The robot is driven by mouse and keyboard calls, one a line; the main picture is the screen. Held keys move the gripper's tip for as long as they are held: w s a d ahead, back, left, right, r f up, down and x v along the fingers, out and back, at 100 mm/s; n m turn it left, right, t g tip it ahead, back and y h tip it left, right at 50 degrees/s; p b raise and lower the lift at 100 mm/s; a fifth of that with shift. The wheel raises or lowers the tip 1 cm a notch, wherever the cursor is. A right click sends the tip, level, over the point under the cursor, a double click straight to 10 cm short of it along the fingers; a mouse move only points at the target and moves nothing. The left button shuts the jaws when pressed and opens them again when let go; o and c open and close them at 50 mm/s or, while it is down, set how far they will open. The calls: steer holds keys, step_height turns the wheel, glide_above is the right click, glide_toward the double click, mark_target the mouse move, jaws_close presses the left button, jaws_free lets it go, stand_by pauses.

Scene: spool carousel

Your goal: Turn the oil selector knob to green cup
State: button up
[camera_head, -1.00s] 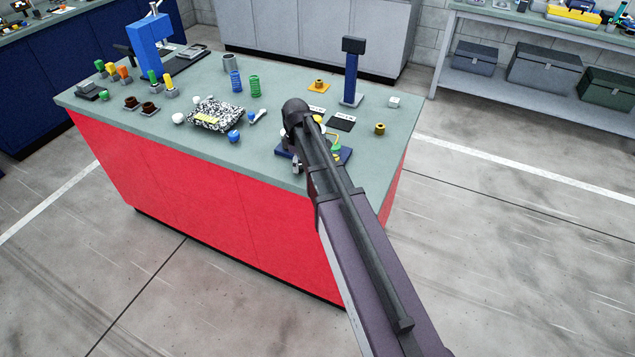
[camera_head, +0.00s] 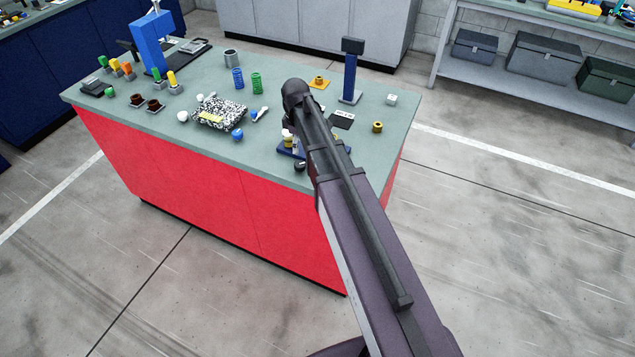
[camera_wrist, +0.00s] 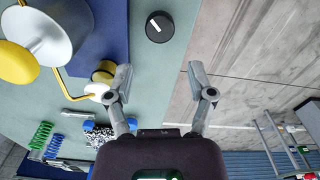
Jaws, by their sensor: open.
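The oil selector knob (camera_wrist: 160,27) is a round black dial with a white mark, on the grey-green bench top in the wrist view. The mark sits toward its upper left. In the head view the knob (camera_head: 300,166) shows at the bench's front edge. My gripper (camera_wrist: 160,75) is open and empty, with its fingers apart and the knob beyond the fingertips, not between them. I see no green cup; my arm hides part of the base in the head view.
A blue post (camera_head: 350,80) stands behind. Past the bench edge is open concrete floor (camera_wrist: 240,50).

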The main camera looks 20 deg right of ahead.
steer(key=s+m, duration=1.2)
steer(key=s, duration=0.7)
steer(key=shift+s+d+r, duration=0.2)
stand_by(0.5)
